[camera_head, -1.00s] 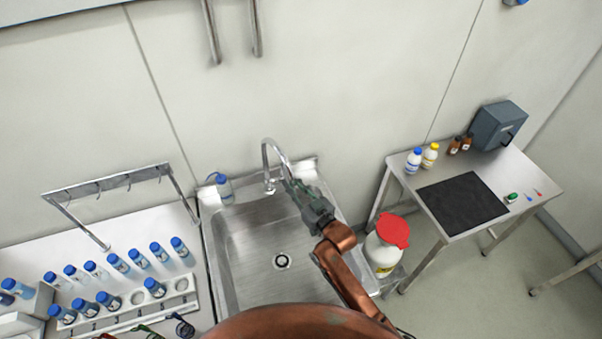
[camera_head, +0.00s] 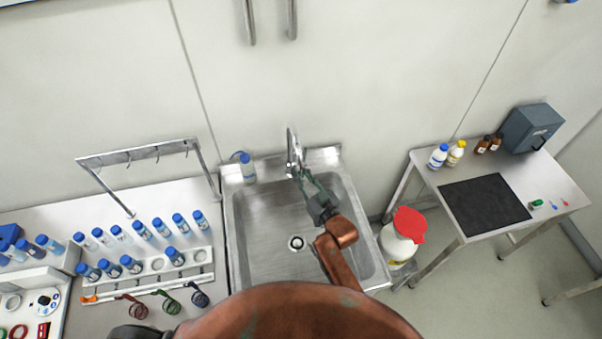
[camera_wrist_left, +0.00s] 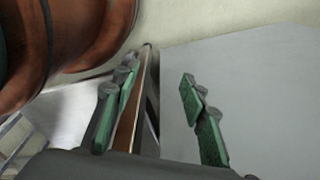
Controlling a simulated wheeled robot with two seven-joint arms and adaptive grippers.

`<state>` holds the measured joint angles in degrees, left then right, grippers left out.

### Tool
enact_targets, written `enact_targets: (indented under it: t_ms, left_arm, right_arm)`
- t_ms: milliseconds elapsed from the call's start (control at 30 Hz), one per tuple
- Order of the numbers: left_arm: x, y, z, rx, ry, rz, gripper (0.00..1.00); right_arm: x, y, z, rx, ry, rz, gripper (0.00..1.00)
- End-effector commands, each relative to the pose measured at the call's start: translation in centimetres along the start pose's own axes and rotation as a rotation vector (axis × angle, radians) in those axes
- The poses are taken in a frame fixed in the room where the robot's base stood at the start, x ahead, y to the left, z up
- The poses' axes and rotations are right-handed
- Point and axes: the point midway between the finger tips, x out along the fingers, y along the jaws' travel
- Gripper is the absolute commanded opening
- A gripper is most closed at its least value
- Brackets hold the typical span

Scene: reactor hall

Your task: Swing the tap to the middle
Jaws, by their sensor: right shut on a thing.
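The metal tap (camera_head: 291,146) stands at the back edge of the steel sink (camera_head: 245,225). Its spout points forward over the basin, close to the middle. My right gripper (camera_head: 302,176) is shut on the spout near its end, and its fingers partly hide that end. The sink drain (camera_head: 297,243) is in view below. My left gripper (camera_wrist_left: 160,105) shows in the left wrist view with its two green-padded fingers wide apart and nothing held between them.
A white bottle (camera_head: 247,168) with a blue cap stands at the sink's back left corner. A rack of blue-capped tubes (camera_head: 150,281) and a hook rail (camera_head: 135,155) are on the left. A red-topped white container (camera_head: 398,245) and a side table (camera_head: 453,225) are on the right.

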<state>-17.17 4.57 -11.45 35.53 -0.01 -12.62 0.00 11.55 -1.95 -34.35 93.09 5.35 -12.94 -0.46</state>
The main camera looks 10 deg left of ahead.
Motion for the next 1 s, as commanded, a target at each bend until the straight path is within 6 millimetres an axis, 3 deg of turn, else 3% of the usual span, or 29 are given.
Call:
enact_targets:
  t_ms: [300,633,767,1000]
  left_arm:
    - [0.0,0.0,0.0,0.0,0.0,0.0,0.4]
    - [0.0,-0.2,0.2,0.0,-0.002,-0.002,0.4]
    - [0.0,-0.1,0.1,0.0,-0.001,-0.001,0.4]
    - [0.0,0.0,0.1,0.0,-0.001,0.0,0.4]
  right_arm:
    - [0.0,0.0,0.0,0.001,0.0,-0.001,0.34]
    - [-0.5,0.0,0.1,0.0,-0.001,0.0,0.34]
    - [-2.2,0.1,0.1,0.001,-0.001,0.0,0.34]
    - [-7.3,0.0,0.2,0.0,-0.003,0.0,0.34]
